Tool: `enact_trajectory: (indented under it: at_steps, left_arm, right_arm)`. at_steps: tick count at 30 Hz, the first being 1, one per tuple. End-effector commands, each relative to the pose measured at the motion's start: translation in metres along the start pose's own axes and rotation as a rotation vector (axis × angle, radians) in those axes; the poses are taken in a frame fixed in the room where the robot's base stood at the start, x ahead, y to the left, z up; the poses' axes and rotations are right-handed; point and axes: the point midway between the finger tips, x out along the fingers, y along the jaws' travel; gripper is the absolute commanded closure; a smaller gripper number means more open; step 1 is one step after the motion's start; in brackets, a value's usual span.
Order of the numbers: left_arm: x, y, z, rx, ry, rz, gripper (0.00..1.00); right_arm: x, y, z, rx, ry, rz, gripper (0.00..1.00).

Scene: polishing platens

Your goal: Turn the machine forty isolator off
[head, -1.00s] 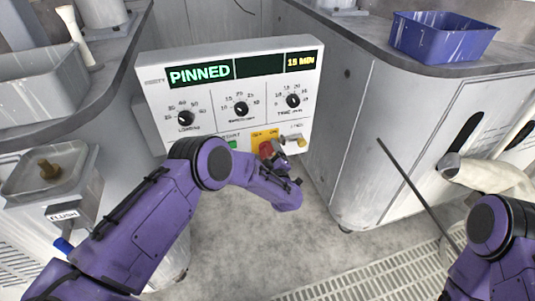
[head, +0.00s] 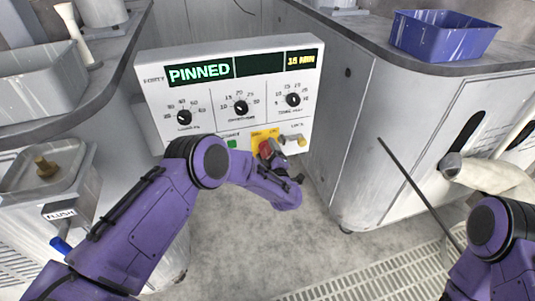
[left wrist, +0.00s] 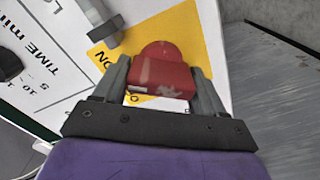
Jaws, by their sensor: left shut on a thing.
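The isolator is a red handle (head: 265,149) on a yellow plate (head: 257,136) at the lower right of the machine's white control panel (head: 215,125). In the left wrist view the red handle (left wrist: 163,70) sits between the two grey fingers of my left gripper (left wrist: 163,85), which is shut on it. Part of the plate's lettering is hidden by the handle and fingers. In the head view my left gripper (head: 276,159) is at the panel's lower edge, partly hiding the handle. My right gripper is out of view.
The panel display (head: 200,72) reads PINNED and 15 MIN, above three black dials. A metal lock piece (head: 293,139) is close right of the isolator. A green button (head: 232,144) is to its left. Grey cabinets flank the panel; a blue bin (head: 440,38) stands on the right one.

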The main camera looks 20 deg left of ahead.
Motion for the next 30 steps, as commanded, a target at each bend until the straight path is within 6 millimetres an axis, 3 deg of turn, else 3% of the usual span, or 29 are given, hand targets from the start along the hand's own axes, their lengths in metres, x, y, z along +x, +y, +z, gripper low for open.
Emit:
enact_trajectory:
  at_steps: [30]
  left_arm:
    - [0.0,-0.007,0.004,-0.954,-0.001,-0.001,0.6]
  right_arm:
    - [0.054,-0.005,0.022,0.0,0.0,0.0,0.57]
